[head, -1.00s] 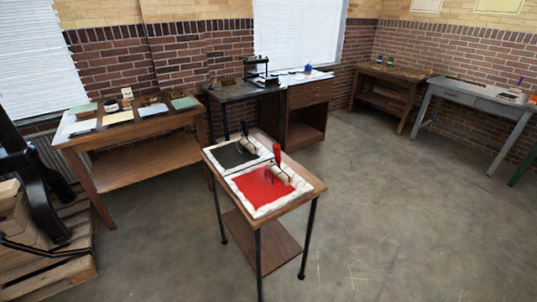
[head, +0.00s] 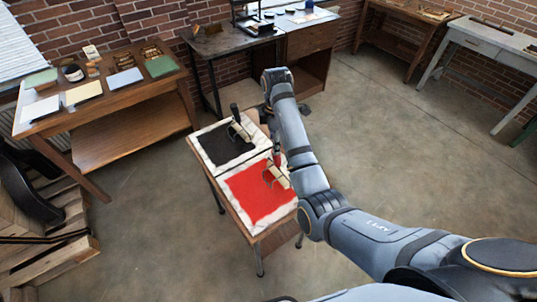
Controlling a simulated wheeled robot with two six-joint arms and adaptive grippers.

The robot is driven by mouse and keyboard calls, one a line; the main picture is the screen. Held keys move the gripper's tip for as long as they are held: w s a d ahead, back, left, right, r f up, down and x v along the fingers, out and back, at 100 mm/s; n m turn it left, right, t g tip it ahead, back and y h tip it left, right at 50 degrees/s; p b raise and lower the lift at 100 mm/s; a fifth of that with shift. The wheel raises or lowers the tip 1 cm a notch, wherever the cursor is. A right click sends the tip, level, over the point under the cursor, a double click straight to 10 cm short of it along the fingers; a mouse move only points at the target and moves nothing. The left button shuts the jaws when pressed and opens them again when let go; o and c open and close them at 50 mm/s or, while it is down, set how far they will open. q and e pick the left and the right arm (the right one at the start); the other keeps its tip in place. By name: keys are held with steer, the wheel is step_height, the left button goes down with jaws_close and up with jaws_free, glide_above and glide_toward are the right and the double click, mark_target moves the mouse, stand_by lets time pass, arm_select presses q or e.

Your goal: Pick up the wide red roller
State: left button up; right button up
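The wide red roller (head: 280,178) rests on the red inked slab (head: 256,196) on the small wooden table. Its roller body is pale, and its red handle sticks up, partly hidden by my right arm. A second roller (head: 240,132) with a black handle rests on the black inked slab (head: 220,148) beside it. My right arm reaches in from the lower right over the table's right side. Its gripper is mostly hidden behind my arm; dark parts show beyond the black slab's right side, apart from the red roller. My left gripper is out of view.
A wooden table (head: 118,103) with papers and jars stands at the left. A pallet (head: 72,228) is at lower left. A dark table (head: 215,45) and a wooden cabinet (head: 308,62) stand behind. The floor to the right is clear up to a grey bench (head: 487,48).

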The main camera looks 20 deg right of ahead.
mark_target(275, 160)
steer(key=shift+s+d+f+b, duration=0.1)
steer(key=shift+s+f+b, duration=0.15)
steer(key=shift+f, duration=0.45)
steer(key=shift+s+d+f+b, duration=0.1)
steer(key=shift+s+f+b, duration=0.15)
steer(key=shift+f, duration=0.45)
steer(key=shift+w+f+p, duration=0.25)
steer(key=shift+f+p, duration=0.1)
steer(key=shift+f, duration=0.65)
steer(key=shift+w+f, duration=0.1)
steer(key=shift+f, duration=0.05)
steer(key=shift+f+p, duration=0.65)
step_height(275, 160, down, 4)
steer(key=shift+r+p, duration=0.2)
steer(key=shift+p, duration=0.2)
steer(key=shift+w+f, duration=0.1)
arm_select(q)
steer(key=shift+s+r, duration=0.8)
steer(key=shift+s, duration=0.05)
arm_select(e)
jaws_close()
